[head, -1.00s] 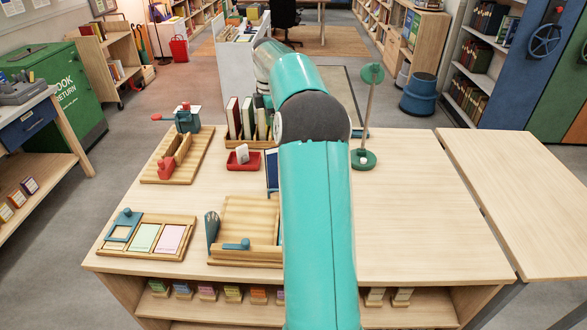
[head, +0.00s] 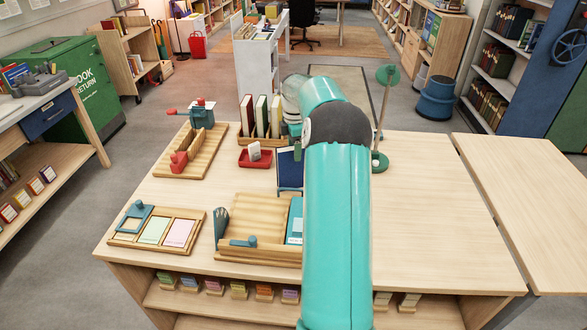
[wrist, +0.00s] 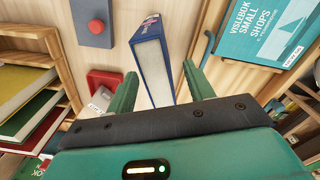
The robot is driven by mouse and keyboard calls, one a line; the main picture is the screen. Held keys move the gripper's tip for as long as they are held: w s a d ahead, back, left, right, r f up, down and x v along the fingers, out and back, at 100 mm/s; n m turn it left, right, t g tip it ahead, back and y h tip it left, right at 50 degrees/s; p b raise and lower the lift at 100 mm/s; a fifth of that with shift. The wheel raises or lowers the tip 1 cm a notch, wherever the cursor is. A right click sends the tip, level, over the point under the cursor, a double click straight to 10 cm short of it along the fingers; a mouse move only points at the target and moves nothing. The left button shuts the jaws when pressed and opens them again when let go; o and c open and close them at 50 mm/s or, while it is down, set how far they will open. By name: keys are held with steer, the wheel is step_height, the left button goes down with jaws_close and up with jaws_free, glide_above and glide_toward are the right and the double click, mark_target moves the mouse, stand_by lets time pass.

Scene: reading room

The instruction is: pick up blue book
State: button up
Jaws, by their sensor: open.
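The blue book (head: 290,170) stands upright on the table, just left of my arm in the head view. In the wrist view the blue book (wrist: 152,72) shows its pale page edges framed by dark blue covers. My gripper (wrist: 159,69) is open, with one green finger on each side of the book in the picture. I cannot tell whether either finger touches it. In the head view my arm hides the gripper.
A wooden cradle (head: 245,213) holding a teal book (head: 295,222) stands nearer. A red tray (head: 254,160) and a rack of upright books (head: 262,118) are close by. A lamp (head: 379,162) stands right of my arm. The table's right side is clear.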

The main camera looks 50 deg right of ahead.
mark_target(293, 168)
steer(key=f, duration=0.5)
steer(key=shift+w, duration=0.2)
steer(key=shift+r, duration=0.1)
jaws_close()
steer(key=shift+r, duration=0.15)
